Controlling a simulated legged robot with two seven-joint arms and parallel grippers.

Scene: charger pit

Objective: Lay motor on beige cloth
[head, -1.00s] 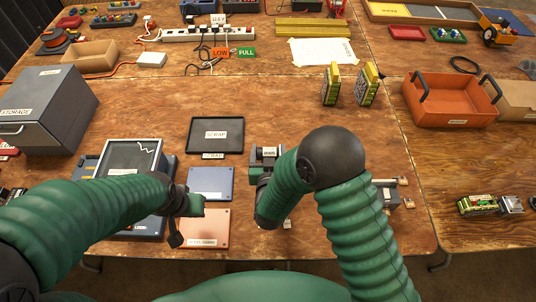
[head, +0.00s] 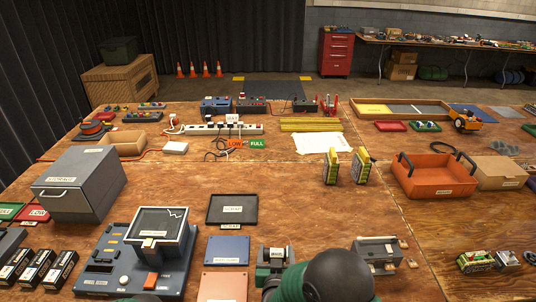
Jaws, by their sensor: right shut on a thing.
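The beige cloth (head: 322,144) is a pale, slightly creased sheet lying flat and empty at the back middle of the table. My right gripper (head: 271,287) is low at the bottom middle, just in front of a small dark device (head: 276,256) with a white label. My round dark wrist joint and green arm cover most of it. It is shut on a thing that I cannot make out. I cannot pick out the motor for certain. My left gripper is out of the frame.
Two yellow-topped packs (head: 332,168) stand upright in front of the cloth. An orange bin (head: 436,180) is at the right. A grey machine (head: 379,252) stands right of my wrist. A black tray (head: 232,209) and a blue pad (head: 228,250) lie left.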

